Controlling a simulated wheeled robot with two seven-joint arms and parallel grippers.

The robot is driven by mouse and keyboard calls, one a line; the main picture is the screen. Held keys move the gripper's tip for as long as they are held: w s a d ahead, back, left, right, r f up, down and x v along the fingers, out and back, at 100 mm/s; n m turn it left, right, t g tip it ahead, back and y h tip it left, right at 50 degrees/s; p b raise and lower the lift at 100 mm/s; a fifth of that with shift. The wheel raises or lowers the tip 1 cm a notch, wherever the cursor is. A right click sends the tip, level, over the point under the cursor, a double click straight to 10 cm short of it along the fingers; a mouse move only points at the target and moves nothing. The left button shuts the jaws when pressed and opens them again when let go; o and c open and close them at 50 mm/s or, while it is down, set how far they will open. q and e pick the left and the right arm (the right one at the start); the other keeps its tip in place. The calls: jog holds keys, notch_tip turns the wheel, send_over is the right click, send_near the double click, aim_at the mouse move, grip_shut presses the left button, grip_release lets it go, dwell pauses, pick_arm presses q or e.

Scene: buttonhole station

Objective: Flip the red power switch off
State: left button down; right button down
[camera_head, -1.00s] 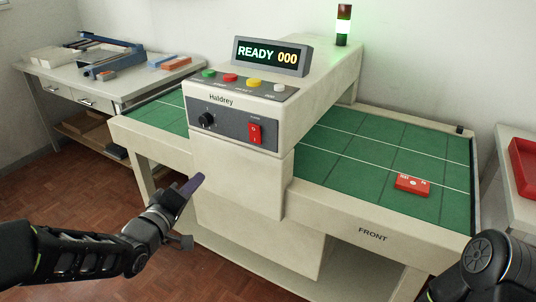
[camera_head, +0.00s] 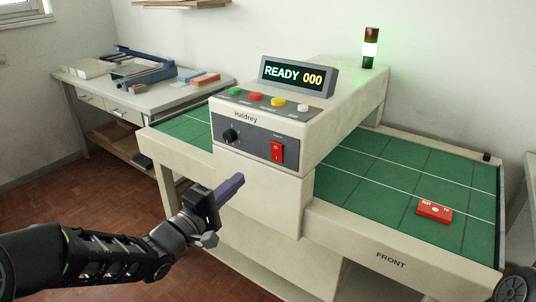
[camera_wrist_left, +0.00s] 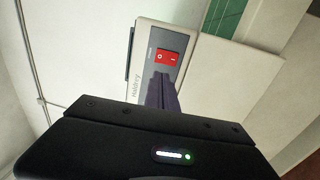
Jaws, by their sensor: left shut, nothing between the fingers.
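The red power switch (camera_head: 277,152) is a rocker on the dark front panel of the cream Haldrey machine (camera_head: 262,190), right of a black knob. It also shows in the left wrist view (camera_wrist_left: 166,57), with its two marks. My left gripper (camera_head: 238,180) is shut and empty, in front of the machine, below and left of the switch and apart from it in the head view. In the left wrist view the closed fingers (camera_wrist_left: 162,80) point toward the switch, their tips just below it in the picture. My right gripper is not in view.
The display (camera_head: 297,75) reads READY 000. Green, red, yellow and white buttons (camera_head: 267,100) line the panel top. A signal tower (camera_head: 370,48) glows green. A red block (camera_head: 434,212) lies on the green table top (camera_head: 400,180). A side table (camera_head: 130,98) stands at back left.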

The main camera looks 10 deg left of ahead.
aim_at(275, 147)
pick_arm(q)
jog(key=x, duration=1.2)
jog(key=shift+w+d, duration=0.15)
jog(key=shift+w, duration=0.05)
jog(key=shift+w+d+r, duration=0.1)
jog(key=shift+w, duration=0.25)
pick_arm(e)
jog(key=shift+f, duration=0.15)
pick_arm(q)
jog(key=shift+w+r, duration=0.1)
jog(key=shift+w, duration=0.05)
jog(key=shift+d, duration=0.1)
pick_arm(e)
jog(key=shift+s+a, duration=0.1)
